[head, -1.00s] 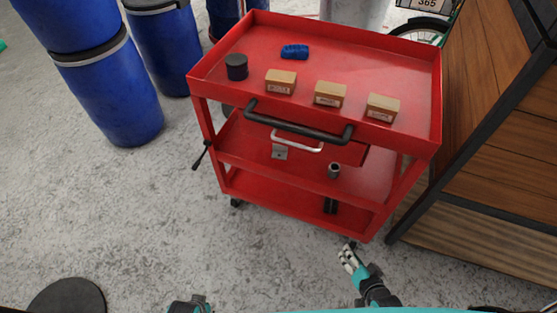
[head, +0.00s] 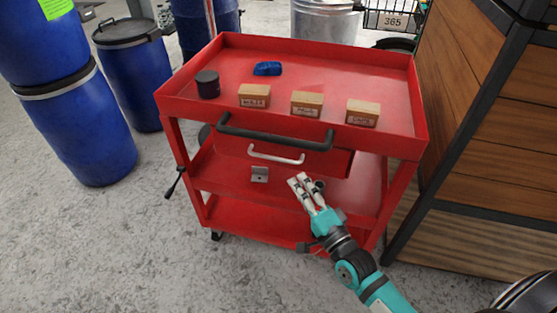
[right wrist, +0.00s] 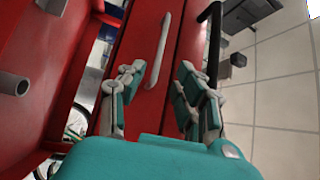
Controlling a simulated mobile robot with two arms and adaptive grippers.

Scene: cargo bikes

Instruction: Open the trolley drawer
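The red trolley (head: 415,130) stands in front of me. Its red drawer (head: 330,161) hangs under the top tray and looks shut. A light metal handle (head: 277,155) runs across the drawer front, below the trolley's black push bar (head: 270,137). My right gripper (head: 299,179) is open and empty, just below and right of the drawer handle, apart from it. In the right wrist view the drawer handle (right wrist: 158,50) shows beyond and between the open fingers of my right gripper (right wrist: 160,71). My left gripper is out of view.
Wooden blocks (head: 307,104), a black cylinder (head: 208,84) and a blue item (head: 267,69) sit on the top tray. A metal bracket (head: 260,174) is on the middle shelf. Blue barrels (head: 80,130) stand left, a wooden crate (head: 480,175) right.

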